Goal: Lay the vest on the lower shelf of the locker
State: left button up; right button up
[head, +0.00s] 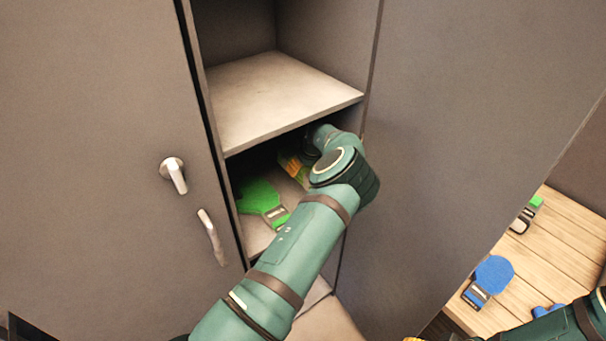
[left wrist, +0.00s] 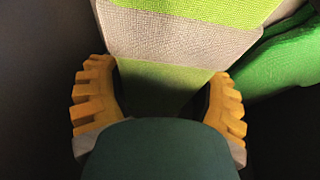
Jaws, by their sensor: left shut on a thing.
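The vest (left wrist: 165,35) is lime green fabric with grey bands, seen close up in the left wrist view. My left gripper (left wrist: 160,85) is shut on it, with yellow ridged fingers on either side of the cloth. In the head view my left arm reaches into the lower compartment of the locker, and the gripper (head: 293,168) is partly hidden behind my wrist. Most of the vest is hidden there. The lower shelf (head: 257,238) lies under it; whether the vest touches the shelf I cannot tell. Only my right arm's edge shows at the bottom right.
A green mitten-shaped item (head: 262,198) with a grey end lies on the lower shelf, left of my gripper. The upper shelf (head: 280,95) is bare. The open locker door (head: 90,130) stands at left. A wooden bench (head: 560,245) at right holds a blue item (head: 492,275).

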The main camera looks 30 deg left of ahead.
pick_arm(q)
notch_tip(320, 180, down, 3)
jog(key=shift+d+f, duration=0.1)
jog(key=o, duration=1.3)
jog(key=v, duration=0.3)
jog(key=d+v, duration=0.1)
jog(key=v, duration=0.1)
jog(key=shift+s+d, duration=0.1)
jog(key=shift+s, duration=0.1)
jog(key=s+d, duration=0.1)
jog(key=d, duration=0.2)
jog(key=s+d, duration=0.1)
jog(key=d, duration=0.2)
jog(key=s+d+p, duration=0.1)
jog(key=s+d, duration=0.1)
jog(key=d, duration=0.2)
jog(key=shift+s, duration=0.1)
